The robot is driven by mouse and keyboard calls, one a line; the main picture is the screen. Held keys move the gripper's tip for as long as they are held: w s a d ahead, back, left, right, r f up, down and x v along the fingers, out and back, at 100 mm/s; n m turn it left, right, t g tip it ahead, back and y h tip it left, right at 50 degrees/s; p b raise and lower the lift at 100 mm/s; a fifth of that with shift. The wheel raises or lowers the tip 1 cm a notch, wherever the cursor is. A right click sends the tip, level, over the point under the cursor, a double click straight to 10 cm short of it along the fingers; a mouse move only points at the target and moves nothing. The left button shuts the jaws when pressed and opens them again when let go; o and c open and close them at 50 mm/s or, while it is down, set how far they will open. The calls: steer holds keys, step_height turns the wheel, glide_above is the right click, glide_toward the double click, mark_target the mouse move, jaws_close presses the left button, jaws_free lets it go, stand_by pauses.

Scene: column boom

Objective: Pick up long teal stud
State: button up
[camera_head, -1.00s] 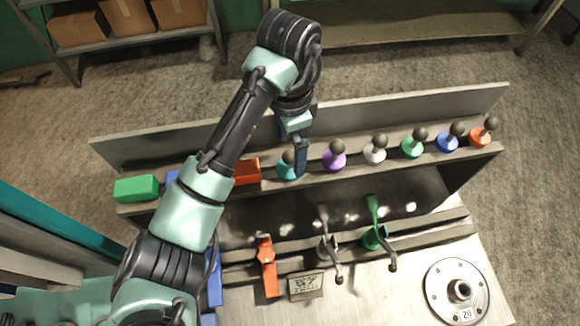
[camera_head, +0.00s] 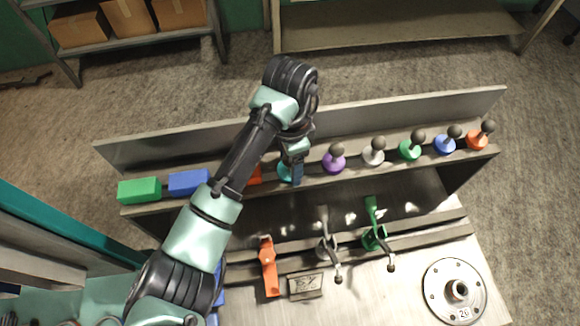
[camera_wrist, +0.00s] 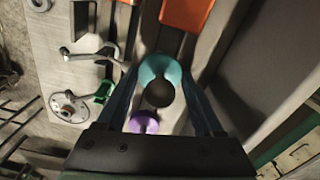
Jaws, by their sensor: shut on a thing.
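The teal stud (camera_wrist: 157,68) has a round teal base and a dark ball on top. In the wrist view it is between the two fingers of my gripper (camera_wrist: 166,92), which is shut on it. In the head view the teal stud (camera_head: 284,172) still shows at the shelf, partly hidden by my gripper (camera_head: 296,172). I cannot tell whether its base is clear of the shelf.
A purple stud (camera_head: 334,160) stands just right of my gripper, with white, green, blue and orange studs farther right. Blue (camera_head: 188,182) and green (camera_head: 139,190) blocks lie left. A back panel (camera_head: 420,115) rises behind the shelf (camera_head: 310,181).

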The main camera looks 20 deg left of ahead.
steer(key=c, duration=0.5)
steer(key=shift+r, duration=0.2)
steer(key=shift+r+b, duration=0.3)
steer(key=shift+r, duration=0.3)
step_height(320, 180, up, 17)
steer(key=shift+f+p, duration=0.2)
steer(key=shift+p, duration=0.65)
steer(key=shift+f, duration=0.15)
